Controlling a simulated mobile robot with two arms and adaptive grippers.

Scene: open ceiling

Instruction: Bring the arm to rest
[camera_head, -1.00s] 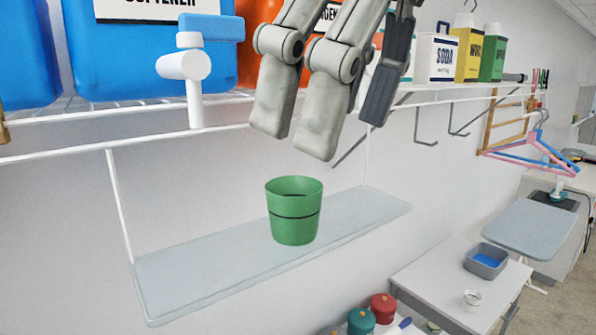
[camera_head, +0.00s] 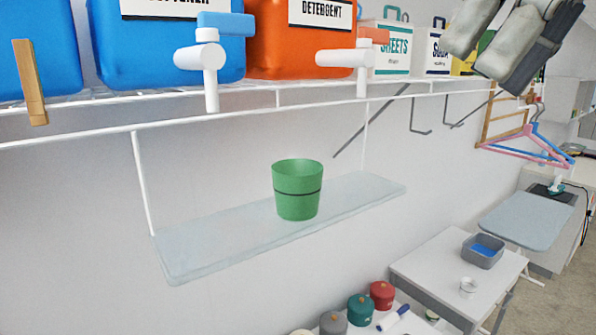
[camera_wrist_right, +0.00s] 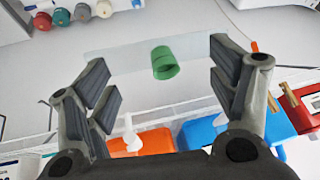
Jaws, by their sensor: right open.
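My right gripper (camera_head: 512,45) is at the top right of the head view, in front of the cartons on the upper shelf and partly cut off by the frame edge. In the right wrist view its fingers (camera_wrist_right: 160,85) are spread wide with nothing between them touching. A green cup (camera_head: 297,190) stands upright on the pale glass shelf (camera_head: 220,248), well apart from the gripper. The cup also shows in the right wrist view (camera_wrist_right: 164,62), beyond the fingers. My left gripper is in neither view.
A wire shelf (camera_head: 270,107) holds a blue softener container (camera_head: 170,55), an orange detergent container (camera_head: 300,48) and several cartons. Pink and blue hangers (camera_head: 525,148) hang at right. A white table (camera_head: 430,268) with a grey basin (camera_head: 482,252) stands below. The space before the wall is clear.

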